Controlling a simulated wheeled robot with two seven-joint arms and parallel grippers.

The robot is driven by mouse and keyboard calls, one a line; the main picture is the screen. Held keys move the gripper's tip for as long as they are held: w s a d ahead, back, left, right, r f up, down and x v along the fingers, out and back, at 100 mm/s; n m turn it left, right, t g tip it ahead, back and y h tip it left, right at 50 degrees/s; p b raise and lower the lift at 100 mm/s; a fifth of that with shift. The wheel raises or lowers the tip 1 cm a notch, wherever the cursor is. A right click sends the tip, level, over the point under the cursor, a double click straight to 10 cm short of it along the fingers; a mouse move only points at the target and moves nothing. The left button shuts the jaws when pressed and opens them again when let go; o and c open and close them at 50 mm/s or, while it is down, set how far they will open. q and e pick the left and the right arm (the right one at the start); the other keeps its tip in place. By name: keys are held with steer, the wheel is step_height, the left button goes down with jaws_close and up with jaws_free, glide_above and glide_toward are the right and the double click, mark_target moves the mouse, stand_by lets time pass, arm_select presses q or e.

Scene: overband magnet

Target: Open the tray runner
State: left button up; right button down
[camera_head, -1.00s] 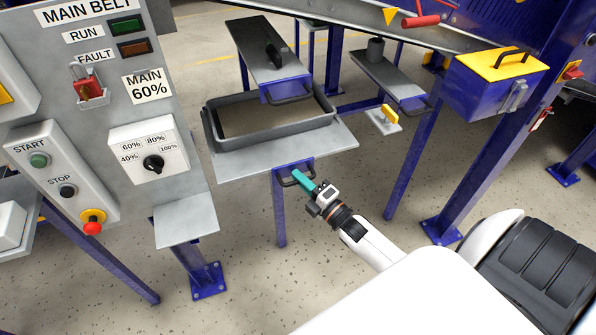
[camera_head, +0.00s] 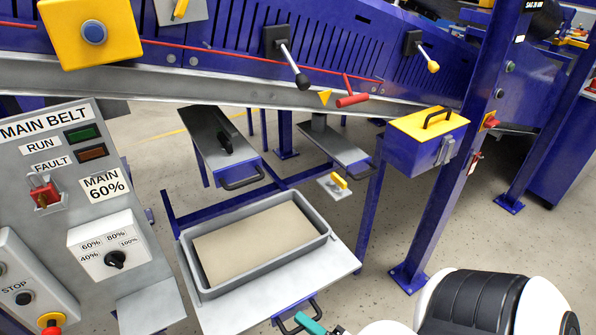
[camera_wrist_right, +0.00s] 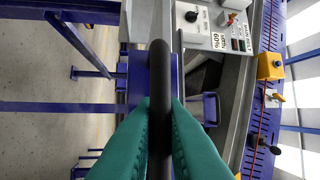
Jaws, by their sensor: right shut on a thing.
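The tray runner (camera_head: 335,267) is a pale grey sliding plate with a blue front and a black bar handle (camera_head: 284,324) at the bottom of the head view. A grey rectangular tray (camera_head: 320,240) with a tan flat bottom lies on it. The runner stands out from blue rails (camera_head: 225,209) behind it. My right gripper (camera_head: 311,322), with teal fingers, is shut on the handle. In the right wrist view the teal fingers (camera_wrist_right: 160,112) press on both sides of the black bar (camera_wrist_right: 159,68). My left gripper is not in view.
A grey control panel (camera_head: 58,214) stands close on the left. Behind the tray are a grey plate with a black handle (camera_head: 240,178), a yellow-topped blue box (camera_head: 428,137) and a blue post (camera_head: 440,200). The conveyor frame (camera_head: 330,50) crosses above.

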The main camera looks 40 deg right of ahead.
steer(key=shift+s+a, duration=0.1)
steer(key=shift+s, duration=0.3)
steer(key=c, duration=1.5)
jaws_free()
steer(key=shift+b+v, duration=1.65)
steer(key=shift+v, duration=4.35)
